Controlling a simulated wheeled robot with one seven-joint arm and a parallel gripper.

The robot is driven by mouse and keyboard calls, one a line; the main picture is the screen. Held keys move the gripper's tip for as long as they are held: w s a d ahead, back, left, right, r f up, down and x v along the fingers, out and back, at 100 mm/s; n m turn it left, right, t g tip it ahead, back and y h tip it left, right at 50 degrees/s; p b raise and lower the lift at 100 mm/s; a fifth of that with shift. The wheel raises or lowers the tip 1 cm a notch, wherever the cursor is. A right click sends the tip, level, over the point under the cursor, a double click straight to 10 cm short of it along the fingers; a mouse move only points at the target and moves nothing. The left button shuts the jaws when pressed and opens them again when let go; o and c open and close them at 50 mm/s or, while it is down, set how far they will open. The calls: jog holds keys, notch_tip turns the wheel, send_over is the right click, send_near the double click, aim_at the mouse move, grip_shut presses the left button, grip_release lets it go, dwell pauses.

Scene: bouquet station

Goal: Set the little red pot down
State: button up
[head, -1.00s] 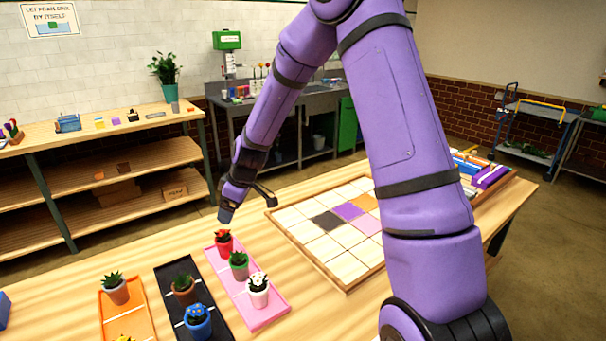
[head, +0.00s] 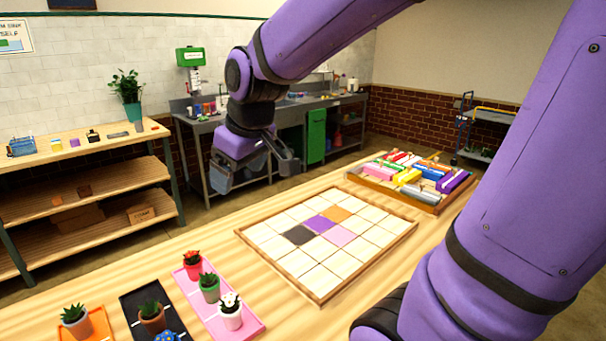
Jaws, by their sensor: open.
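The little red pot (head: 193,270) with a small plant stands upright at the far end of the pink tray (head: 249,324). A green pot (head: 210,292) and a white pot (head: 231,318) stand in line with it on the same tray. My gripper (head: 262,172) is open and empty, raised in the air above the table's back edge. It is up and to the right of the red pot, clear of it. Nothing hides the red pot.
A black tray (head: 131,305) with a brown pot (head: 152,317) and an orange tray (head: 99,318) with another pot lie to the left. A framed tile grid (head: 268,245) lies right of the pink tray. A crate (head: 437,208) of coloured blocks sits at the far right.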

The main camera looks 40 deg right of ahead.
jog(key=s+d+r+m, duration=0.1)
jog(key=s, duration=0.6)
jog(key=s+d+r+m, duration=0.1)
jog(key=s+r+m, duration=0.1)
jog(key=s, duration=0.5)
jog(key=shift+s+d+m+t, duration=0.2)
jog(key=shift+m+t, duration=0.1)
jog(key=shift+t, duration=0.1)
